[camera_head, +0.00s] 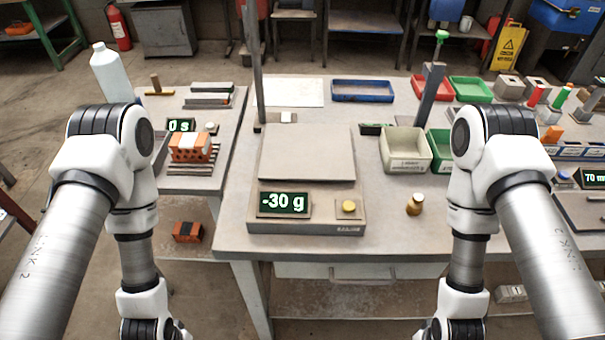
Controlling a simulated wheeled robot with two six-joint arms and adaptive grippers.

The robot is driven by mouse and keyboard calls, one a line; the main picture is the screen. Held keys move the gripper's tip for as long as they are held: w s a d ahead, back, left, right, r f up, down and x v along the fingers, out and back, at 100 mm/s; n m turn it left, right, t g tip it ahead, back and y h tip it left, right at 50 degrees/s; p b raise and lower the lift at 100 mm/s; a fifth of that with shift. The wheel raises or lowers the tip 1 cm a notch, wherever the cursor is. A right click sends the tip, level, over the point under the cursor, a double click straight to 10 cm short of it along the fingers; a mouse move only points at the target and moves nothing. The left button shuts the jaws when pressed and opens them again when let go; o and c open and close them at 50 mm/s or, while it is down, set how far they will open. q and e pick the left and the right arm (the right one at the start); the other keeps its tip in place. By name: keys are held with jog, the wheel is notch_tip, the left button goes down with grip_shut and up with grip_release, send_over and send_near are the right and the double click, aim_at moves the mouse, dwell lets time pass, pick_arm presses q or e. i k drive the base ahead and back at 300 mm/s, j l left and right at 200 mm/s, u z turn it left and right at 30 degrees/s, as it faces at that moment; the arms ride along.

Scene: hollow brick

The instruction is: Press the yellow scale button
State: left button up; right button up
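The scale (305,160) stands on the table in the middle of the head view, with an empty grey weighing plate. Its display (284,203) reads "-30 g". The yellow scale button (348,206) is on the scale's front face, right of the display, and nothing covers it. My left arm comes down at the left and my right arm at the right, both in front of the table. Both arms run out of the bottom of the view, so neither gripper can be seen. Neither arm touches the scale in this view.
A small brass weight (414,204) stands right of the scale. A beige bin (405,150) is behind it. A hollow orange brick (190,148) lies on the left side table by a timer display (181,125). A tall post (255,60) rises behind the scale. The table front near the scale is clear.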

aim_at(349, 207)
jog(key=l+u, duration=0.45)
jog(key=l, duration=0.3)
jog(key=k, duration=1.25)
